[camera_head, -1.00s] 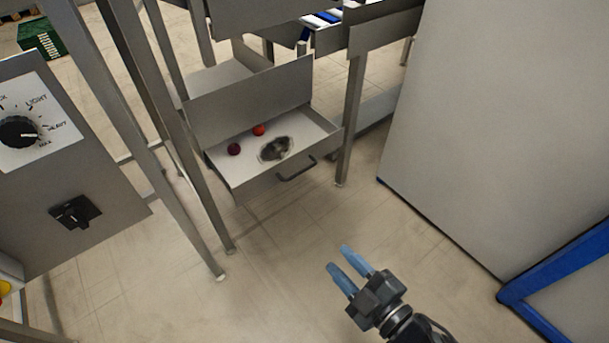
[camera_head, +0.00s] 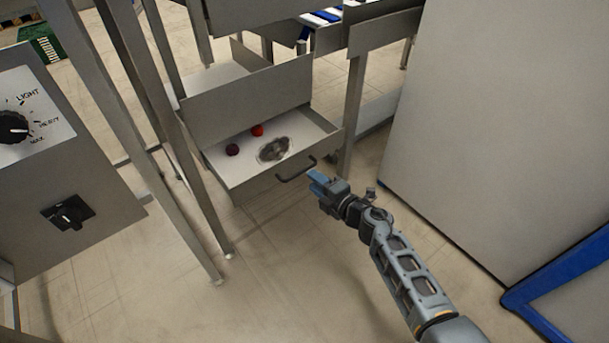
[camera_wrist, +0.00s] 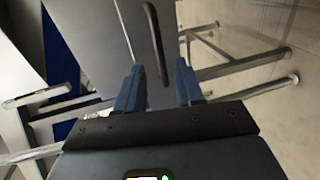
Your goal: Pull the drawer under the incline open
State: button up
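The grey drawer (camera_head: 252,190) under the conveyor frame stands out from its housing, and its inside shows from above. Two small round red objects, one dark (camera_head: 232,150) and one bright (camera_head: 257,130), and a grey-black lump (camera_head: 274,149) lie in it. A dark bar handle (camera_head: 296,170) is on its front. My gripper (camera_head: 314,179) is just right of and below the handle. In the wrist view my gripper's blue fingers (camera_wrist: 158,88) are apart, and the handle (camera_wrist: 153,40) lies between and beyond their tips. I cannot tell whether they touch it.
Metal legs stand left of the drawer (camera_head: 185,150) and right of it (camera_head: 352,115). A control panel with a dial (camera_head: 14,128) is at the left. A large pale cabinet (camera_head: 500,110) fills the right side. The floor in front of the drawer is clear.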

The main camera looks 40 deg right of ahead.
jog(key=b+x, duration=0.1)
jog(key=x, duration=0.4)
jog(key=shift+w+b, duration=0.35)
jog(key=shift+b, duration=0.05)
jog(key=shift+c, duration=0.2)
grip_shut()
